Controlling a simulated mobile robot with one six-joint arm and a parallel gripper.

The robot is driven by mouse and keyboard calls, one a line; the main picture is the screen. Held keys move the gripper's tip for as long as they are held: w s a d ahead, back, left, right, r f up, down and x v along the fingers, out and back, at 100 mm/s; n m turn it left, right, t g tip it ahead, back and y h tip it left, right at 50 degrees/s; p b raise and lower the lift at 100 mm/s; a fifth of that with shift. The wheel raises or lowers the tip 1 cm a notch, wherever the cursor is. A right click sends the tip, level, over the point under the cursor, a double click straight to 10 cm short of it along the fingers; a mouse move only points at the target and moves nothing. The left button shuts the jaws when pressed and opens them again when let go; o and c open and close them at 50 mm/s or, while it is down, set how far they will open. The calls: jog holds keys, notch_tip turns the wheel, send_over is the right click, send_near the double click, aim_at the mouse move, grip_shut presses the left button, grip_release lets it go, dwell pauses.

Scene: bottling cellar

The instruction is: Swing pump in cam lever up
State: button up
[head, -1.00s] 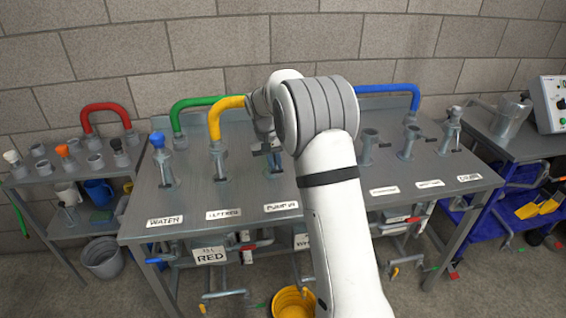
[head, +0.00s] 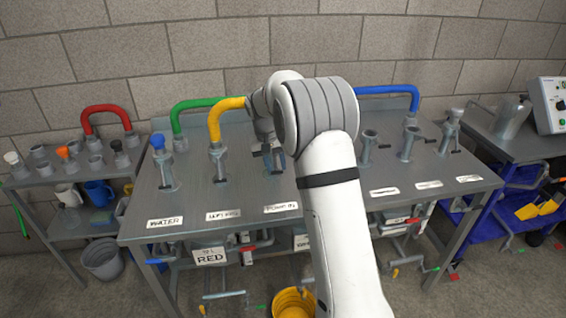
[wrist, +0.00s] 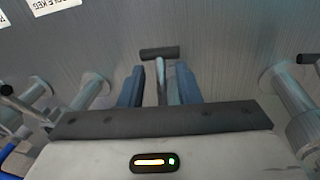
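The pump in label (head: 281,207) is on the front of the grey bench, and its port behind is mostly hidden by my gripper (head: 273,158). In the wrist view, a cam lever with a grey stem and dark crossbar handle (wrist: 160,53) stands between the two blue fingers of my gripper (wrist: 160,78). The fingers are apart, with gaps showing on both sides of the stem, and the crossbar lies just beyond the fingertips. The lever's base is hidden behind the gripper body.
Grey port fittings (wrist: 295,95) stand on both sides of my gripper. A yellow hose (head: 215,120) and a green hose (head: 178,118) rise on the left, a blue hose (head: 388,89) on the right. The bench front (head: 240,190) is mostly clear.

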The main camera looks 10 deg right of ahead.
notch_tip(320, 180, up, 8)
jog(key=a, duration=0.1)
jog(key=shift+s+a+f+p, duration=0.15)
jog(key=shift+s+a+p, duration=0.05)
jog(key=shift+p, duration=0.1)
